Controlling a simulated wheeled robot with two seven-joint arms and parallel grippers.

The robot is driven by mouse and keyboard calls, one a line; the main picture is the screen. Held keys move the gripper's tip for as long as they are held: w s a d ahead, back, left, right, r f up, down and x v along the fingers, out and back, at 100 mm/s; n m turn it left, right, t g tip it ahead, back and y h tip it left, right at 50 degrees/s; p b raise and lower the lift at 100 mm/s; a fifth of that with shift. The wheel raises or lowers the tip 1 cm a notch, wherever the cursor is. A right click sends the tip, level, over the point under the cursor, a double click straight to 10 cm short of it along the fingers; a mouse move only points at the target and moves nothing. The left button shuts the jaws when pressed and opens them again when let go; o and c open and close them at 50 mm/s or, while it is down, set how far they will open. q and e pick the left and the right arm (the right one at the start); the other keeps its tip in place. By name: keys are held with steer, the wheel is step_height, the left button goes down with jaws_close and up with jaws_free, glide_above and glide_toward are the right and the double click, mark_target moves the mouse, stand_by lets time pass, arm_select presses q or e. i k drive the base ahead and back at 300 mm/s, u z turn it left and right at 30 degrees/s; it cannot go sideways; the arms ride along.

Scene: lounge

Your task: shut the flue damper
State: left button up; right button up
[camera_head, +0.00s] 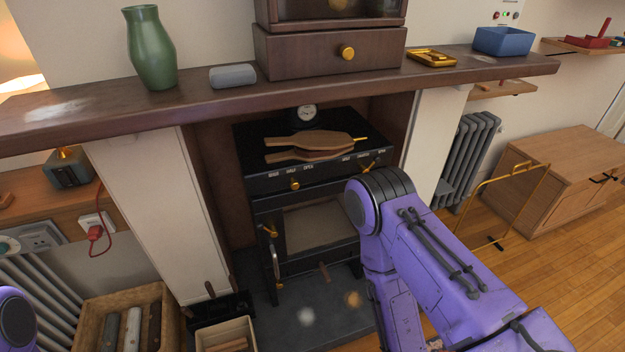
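A black stove (262,222) stands in the fireplace opening under the mantel. Its front panel carries two small brass levers, a left one (294,184) and a right one (368,168), each below small white lettering. The lettering is too small to read surely, so I cannot tell which lever is the flue damper or its setting. Neither gripper shows; only a bit of my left arm is at the lower left.
Wooden bellows (316,141) and a round gauge (307,113) are on the stove top. The mantel (100,117) juts out above, with a green vase (150,50). A basket (95,310) and a box (226,333) stand lower left.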

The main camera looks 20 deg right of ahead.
mark_target(371, 165)
steer(key=z, duration=0.75)
